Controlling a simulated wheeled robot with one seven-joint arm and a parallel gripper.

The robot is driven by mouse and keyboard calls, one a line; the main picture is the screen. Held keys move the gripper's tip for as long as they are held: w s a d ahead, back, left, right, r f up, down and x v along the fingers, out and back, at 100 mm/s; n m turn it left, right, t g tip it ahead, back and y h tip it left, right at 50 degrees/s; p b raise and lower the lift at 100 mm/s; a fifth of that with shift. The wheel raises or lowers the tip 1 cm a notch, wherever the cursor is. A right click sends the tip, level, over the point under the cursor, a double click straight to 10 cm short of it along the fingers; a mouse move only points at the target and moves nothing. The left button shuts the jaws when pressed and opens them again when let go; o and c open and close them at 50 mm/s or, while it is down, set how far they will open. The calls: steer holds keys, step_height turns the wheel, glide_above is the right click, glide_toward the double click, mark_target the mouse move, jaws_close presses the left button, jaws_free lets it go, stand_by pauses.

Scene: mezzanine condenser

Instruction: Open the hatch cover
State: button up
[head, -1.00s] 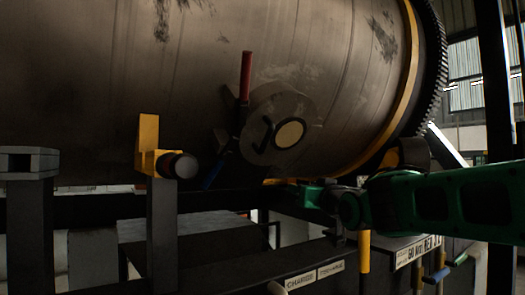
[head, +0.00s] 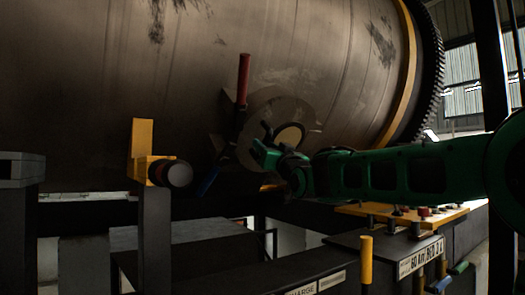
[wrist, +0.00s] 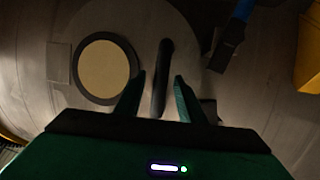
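The hatch cover (head: 290,112) is a round grey disc on the side of the big drum, with a cream round plate (head: 289,136) and a dark curved handle (head: 268,131). In the wrist view the cover (wrist: 185,25) fills the upper middle, with the cream plate (wrist: 103,71) left of the dark handle (wrist: 163,65). My gripper (head: 261,148) is in front of the cover's lower part. In the wrist view my gripper (wrist: 160,76) is open, one finger on each side of the handle, with visible gaps. Whether a finger touches it I cannot tell.
A lever with a red upper grip (head: 244,78) and blue lower end (head: 207,182) stands left of the cover. A yellow bracket (head: 141,146) with a dark round knob (head: 178,173) is further left. A control panel (head: 430,213) and yellow post (head: 366,262) lie below my arm.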

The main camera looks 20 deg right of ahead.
steer(key=shift+x, duration=0.75)
steer(key=shift+c, duration=0.6)
jaws_close()
steer(key=shift+s+f, duration=0.1)
steer(key=shift+f, duration=0.05)
